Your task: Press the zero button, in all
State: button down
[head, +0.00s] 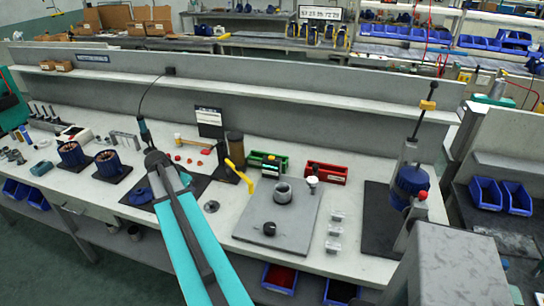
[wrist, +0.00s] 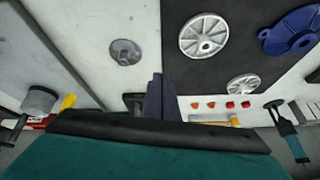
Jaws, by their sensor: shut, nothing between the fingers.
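I cannot make out a button marked zero in either view. A small white device (head: 75,133) with dark and red parts stands at the left of the bench in the head view; its details are too small to read. My gripper (head: 153,158) reaches out over the black mat in the middle-left of the bench. In the wrist view my gripper (wrist: 162,97) has its dark fingers together with nothing between them. It is above the bench, apart from the white device. The wrist view does not show that device.
Grey wheels (wrist: 203,36), a blue part (wrist: 292,32) and red caps (wrist: 210,105) lie below me.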

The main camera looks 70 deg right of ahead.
jog(key=s+d+r+m+g+h, duration=0.1)
jog(key=s+d+r+m, duration=0.5)
jog(key=s+d, duration=0.6)
jog(key=s+d+r+m+g+h, duration=0.1)
jog(key=s+d+r+m, duration=0.4)
jog(key=s+d+r, duration=0.5)
jog(key=s+d+g, duration=0.1)
jog(key=d, duration=0.3)
jog(key=shift+s+m+h, duration=0.4)
jog(key=shift+f, duration=0.15)
send_over(269, 160)
jog(key=shift+s+f, duration=0.1)
jog(key=shift+f, duration=3.1)
jog(key=shift+f+b, duration=1.1)
jog(key=shift+b, duration=0.15)
jog(key=shift+f+b, duration=0.9)
jog(key=shift+b, duration=0.45)
jog(key=shift+r, duration=0.9)
